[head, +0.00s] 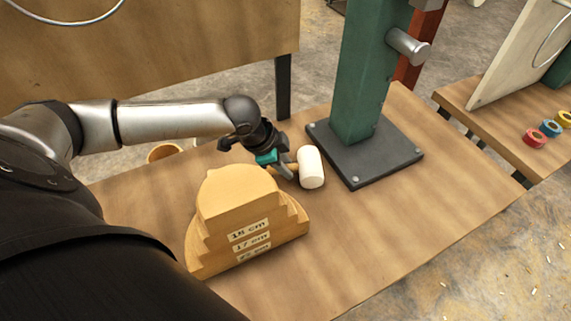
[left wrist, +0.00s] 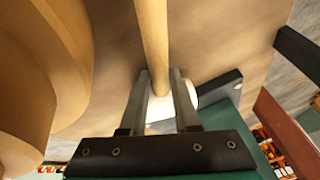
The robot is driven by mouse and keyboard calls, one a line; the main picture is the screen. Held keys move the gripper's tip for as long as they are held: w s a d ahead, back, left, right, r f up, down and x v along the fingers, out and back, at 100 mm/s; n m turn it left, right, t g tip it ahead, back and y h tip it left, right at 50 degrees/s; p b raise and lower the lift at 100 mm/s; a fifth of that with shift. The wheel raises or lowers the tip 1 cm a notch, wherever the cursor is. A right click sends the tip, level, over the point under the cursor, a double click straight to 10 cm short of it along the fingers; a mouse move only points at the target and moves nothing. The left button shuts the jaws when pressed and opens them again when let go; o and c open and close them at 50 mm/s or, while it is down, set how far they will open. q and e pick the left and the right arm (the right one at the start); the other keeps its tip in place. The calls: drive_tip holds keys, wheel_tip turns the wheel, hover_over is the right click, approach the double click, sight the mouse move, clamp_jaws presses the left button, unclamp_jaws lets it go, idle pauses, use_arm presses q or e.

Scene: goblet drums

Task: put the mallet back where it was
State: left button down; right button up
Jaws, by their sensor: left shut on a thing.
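The mallet has a white cylindrical head (head: 311,167) and a light wooden handle (left wrist: 153,38). My left gripper (head: 287,170) is shut on the handle close to the head. In the left wrist view the handle runs between the two fingers (left wrist: 160,78), and the white head (left wrist: 185,97) is partly hidden behind them. The head is just left of the green post's dark base plate. I cannot tell whether the mallet touches the table (head: 400,220). My right gripper is not in view.
A stepped wooden block with size labels (head: 245,215) stands close in front of the gripper. The green post (head: 362,75) with a metal peg (head: 408,46) rises behind the mallet. A wooden ring-shaped thing (head: 164,152) is behind my left arm. The table's right front is clear.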

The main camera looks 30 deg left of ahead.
use_arm(q)
drive_tip(key=shift+f, duration=0.35)
idle(0.3)
drive_tip(key=c, duration=0.6)
unclamp_jaws()
drive_tip(key=shift+o, duration=0.2)
